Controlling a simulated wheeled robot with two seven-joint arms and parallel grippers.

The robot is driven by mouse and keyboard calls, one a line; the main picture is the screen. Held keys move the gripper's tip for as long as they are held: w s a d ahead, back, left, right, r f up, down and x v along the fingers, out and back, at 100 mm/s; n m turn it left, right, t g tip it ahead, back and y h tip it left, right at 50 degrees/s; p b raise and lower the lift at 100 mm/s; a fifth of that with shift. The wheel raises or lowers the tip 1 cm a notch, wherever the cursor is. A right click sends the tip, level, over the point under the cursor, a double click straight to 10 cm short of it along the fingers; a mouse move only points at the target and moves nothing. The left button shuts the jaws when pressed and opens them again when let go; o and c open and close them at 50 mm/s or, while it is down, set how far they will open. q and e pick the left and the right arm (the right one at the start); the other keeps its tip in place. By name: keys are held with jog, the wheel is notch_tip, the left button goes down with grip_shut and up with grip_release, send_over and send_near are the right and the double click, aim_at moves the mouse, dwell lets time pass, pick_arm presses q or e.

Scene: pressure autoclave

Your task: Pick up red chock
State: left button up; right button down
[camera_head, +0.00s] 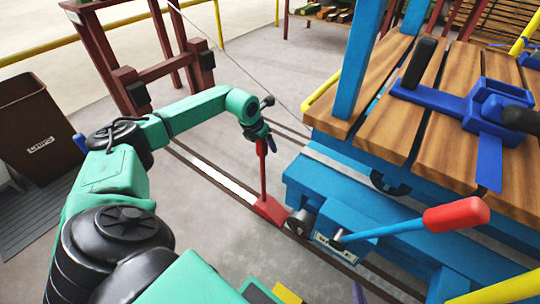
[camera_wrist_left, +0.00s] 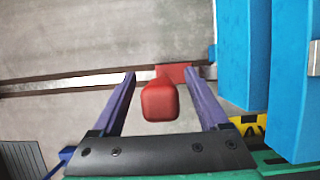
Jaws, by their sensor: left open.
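The red chock (camera_head: 268,207) sits on the floor rail by the wheel of the blue cart, with its thin red handle standing upright. In the left wrist view the handle's blocky top (camera_wrist_left: 160,102) lies between the two fingers, and part of the red base (camera_wrist_left: 178,70) shows behind it. My left gripper (camera_head: 259,133) is at the handle's top. Its purple fingers (camera_wrist_left: 161,75) are open, with a gap on both sides of the handle.
The blue cart (camera_head: 335,205) with a wooden deck (camera_head: 380,90) stands right of the chock, and a red-handled lever (camera_head: 455,214) sticks out from it. A brown bin (camera_head: 38,130) stands at left. A dark red frame (camera_head: 150,70) is behind my arm.

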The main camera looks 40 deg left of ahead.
pick_arm(q)
grip_shut()
dwell(1.2)
jog(key=shift+r, duration=0.15)
